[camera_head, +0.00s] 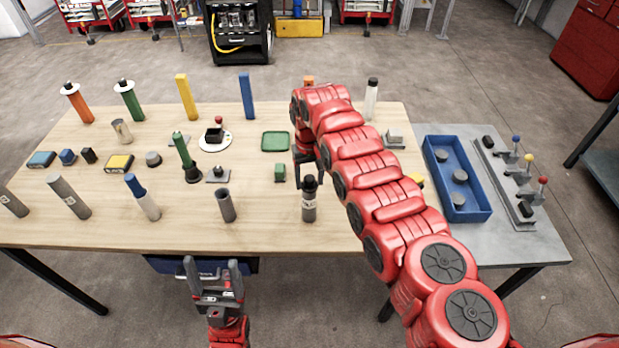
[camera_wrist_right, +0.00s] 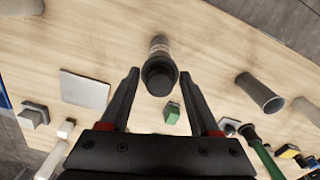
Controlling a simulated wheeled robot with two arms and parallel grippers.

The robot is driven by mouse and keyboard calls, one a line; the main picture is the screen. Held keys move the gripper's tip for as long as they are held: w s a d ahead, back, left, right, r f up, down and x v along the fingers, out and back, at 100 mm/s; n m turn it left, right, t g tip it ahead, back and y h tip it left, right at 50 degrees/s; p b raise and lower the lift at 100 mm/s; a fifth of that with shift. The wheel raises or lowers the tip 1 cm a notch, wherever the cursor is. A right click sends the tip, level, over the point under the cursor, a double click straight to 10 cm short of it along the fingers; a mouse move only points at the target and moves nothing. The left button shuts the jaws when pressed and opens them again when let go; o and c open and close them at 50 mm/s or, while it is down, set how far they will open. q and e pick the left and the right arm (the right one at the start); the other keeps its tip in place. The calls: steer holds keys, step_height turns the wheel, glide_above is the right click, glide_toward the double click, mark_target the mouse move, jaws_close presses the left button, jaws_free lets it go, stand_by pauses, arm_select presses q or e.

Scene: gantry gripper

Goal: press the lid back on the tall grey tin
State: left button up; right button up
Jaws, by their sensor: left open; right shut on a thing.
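A grey labelled tin (camera_head: 308,206) stands at the front middle of the table with a black lid (camera_head: 310,184) at its top. In the right wrist view the black lid (camera_wrist_right: 158,78) lies between my fingertips and hides much of the tin (camera_wrist_right: 160,46) behind it. My right gripper (camera_head: 308,176) comes from above and is shut on the lid. I cannot tell whether the lid is seated fully. Another grey cylinder (camera_head: 226,205), open at the top, stands to the left. My left gripper (camera_head: 214,275) is open and empty in front of the table edge.
A small green block (camera_head: 280,173) lies close behind the labelled tin. A blue tray (camera_head: 456,212) with grey discs stands right of my right arm.

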steer(key=shift+b, duration=0.35)
stand_by(0.6)
steer(key=shift+f+b, duration=0.15)
steer(key=shift+b, duration=0.45)
stand_by(0.7)
stand_by(0.3)
steer(key=o, duration=1.4)
steer(key=shift+r, duration=3.55)
jaws_close()
